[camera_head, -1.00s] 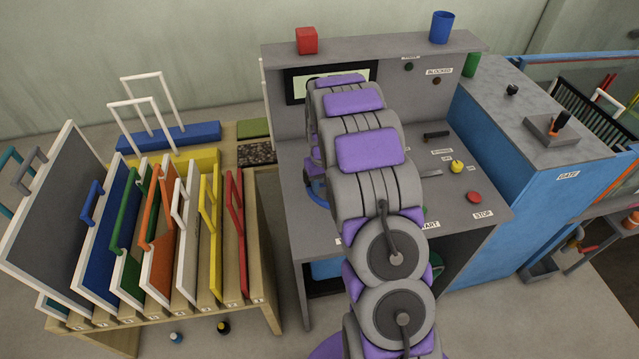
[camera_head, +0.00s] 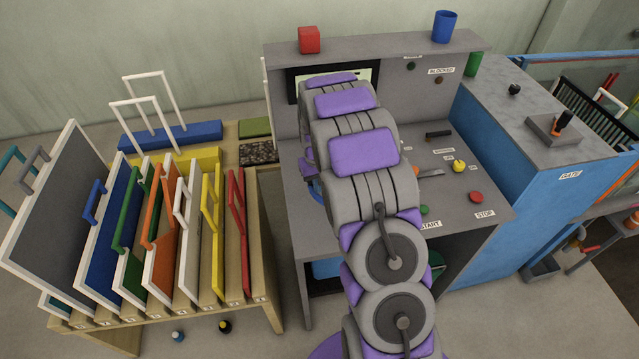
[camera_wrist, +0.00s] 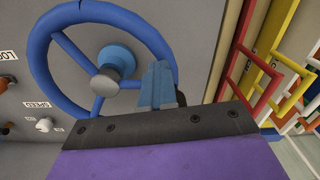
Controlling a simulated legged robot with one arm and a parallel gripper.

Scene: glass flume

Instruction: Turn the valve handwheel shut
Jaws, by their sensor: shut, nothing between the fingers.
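The valve handwheel is a blue ring with spokes and a grey hub cap. In the wrist view the handwheel (camera_wrist: 41,72) faces me on a grey panel, upper left of centre. My gripper (camera_wrist: 158,70) has blue fingers, shut with nothing between them. The fingertips overlap the inner right side of the ring, near a spoke; I cannot tell whether they touch it. The lower part of the wheel is hidden by my gripper's body. In the head view my arm covers the gripper and nearly all of the wheel; only a sliver of blue shows beside the arm.
The grey console (camera_head: 459,203) has a red stop button (camera_head: 476,197), a yellow knob (camera_head: 459,166) and a green start button. A rack of coloured framed panels (camera_head: 150,310) stands left of it. A red block (camera_head: 309,40) and blue cup (camera_head: 444,27) sit on the top shelf.

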